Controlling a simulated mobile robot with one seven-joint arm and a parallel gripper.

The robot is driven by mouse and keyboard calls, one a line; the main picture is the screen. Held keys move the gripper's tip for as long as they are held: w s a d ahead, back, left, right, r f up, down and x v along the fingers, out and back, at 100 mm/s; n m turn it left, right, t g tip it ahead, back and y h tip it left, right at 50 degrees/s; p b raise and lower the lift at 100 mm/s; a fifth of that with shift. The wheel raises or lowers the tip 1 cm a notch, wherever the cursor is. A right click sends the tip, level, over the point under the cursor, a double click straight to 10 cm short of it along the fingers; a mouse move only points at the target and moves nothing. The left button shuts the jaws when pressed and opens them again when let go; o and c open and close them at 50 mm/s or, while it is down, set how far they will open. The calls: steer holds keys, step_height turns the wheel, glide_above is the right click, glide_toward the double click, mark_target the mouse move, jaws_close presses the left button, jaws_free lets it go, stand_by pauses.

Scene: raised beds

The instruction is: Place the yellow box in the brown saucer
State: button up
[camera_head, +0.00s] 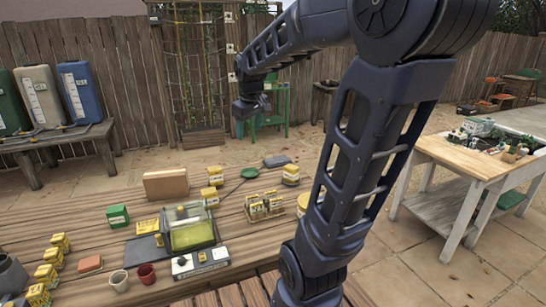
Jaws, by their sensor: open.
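Several yellow boxes stand on the wooden table: one (215,175) near the back middle, one (209,196) just in front of it, one (291,175) to the right, and a row (60,243) along the left. I cannot tell which one the task means. I cannot pick out a brown saucer; my arm hides part of the table's right side. My gripper (251,112) hangs high toward the back of the view, apart from the boxes. It is open, with nothing seen in it.
The table also holds a cardboard block (166,185), a green box (117,216), a clear-lidded case (192,232), a rack of yellow packets (264,206), a white cup (119,281) and a red-brown cup (147,274). A separate bench (478,160) stands at right.

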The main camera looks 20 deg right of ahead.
steer(key=s+f+m, duration=0.1)
steer(key=s+m, duration=0.1)
steer(key=s, duration=0.6)
steer(key=s+d+f+m+t, duration=0.1)
steer(key=s+f+m, duration=0.1)
steer(key=s, duration=0.6)
steer(key=shift+s+d+f+m, duration=0.2)
steer(key=shift+s+d+m, duration=0.05)
steer(key=shift+m, duration=0.35)
